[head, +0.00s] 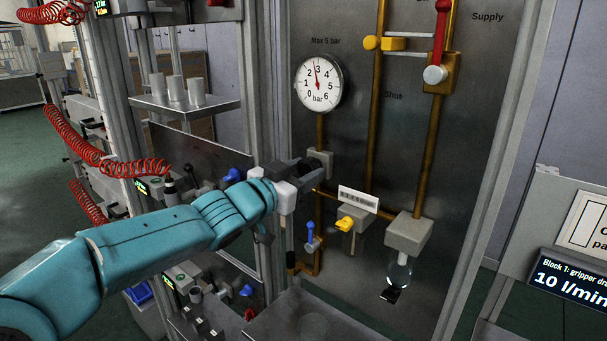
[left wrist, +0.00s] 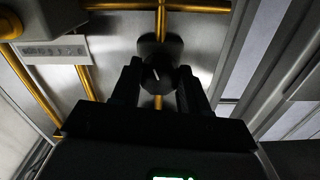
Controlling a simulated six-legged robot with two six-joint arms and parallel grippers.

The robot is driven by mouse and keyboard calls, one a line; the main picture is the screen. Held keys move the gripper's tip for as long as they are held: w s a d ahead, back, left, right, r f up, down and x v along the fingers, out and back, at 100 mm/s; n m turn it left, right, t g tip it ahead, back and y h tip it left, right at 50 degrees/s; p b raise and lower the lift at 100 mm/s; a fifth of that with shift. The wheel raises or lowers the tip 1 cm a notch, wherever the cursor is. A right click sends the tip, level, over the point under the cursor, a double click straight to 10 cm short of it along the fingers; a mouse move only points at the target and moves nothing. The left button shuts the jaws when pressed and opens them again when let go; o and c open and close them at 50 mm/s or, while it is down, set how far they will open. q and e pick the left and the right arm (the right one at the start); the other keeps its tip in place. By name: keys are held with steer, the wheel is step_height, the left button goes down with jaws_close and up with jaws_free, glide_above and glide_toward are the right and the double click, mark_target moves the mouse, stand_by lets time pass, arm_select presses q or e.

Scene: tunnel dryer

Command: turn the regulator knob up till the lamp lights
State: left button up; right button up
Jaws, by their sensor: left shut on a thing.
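The regulator knob (left wrist: 160,76) is dark and round with a white mark, in the left wrist view. My left gripper (left wrist: 158,82) has its two dark fingers on either side of it and is shut on it. In the head view my left gripper (head: 312,172) reaches in from the left to the grey regulator body (head: 320,160) on the panel; its fingers hide the knob there. The round pressure gauge (head: 318,83) above has its needle between 2 and 3 bar. I cannot make out a lamp. My right gripper is not in view.
Brass pipes (head: 376,125) run up the panel. A yellow-handled valve (head: 348,224), a blue-handled valve (head: 312,238) and a block with a clear bowl (head: 398,270) sit below. A red lever (head: 440,40) is upper right. A sign stand (head: 560,240) stands at the right.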

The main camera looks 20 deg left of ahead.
arm_select(q)
steer(key=shift+m, duration=0.5)
steer(key=o, duration=1.1)
steer(key=shift+c, duration=0.2)
steer(key=v, duration=1.6)
steer(key=shift+s, duration=0.2)
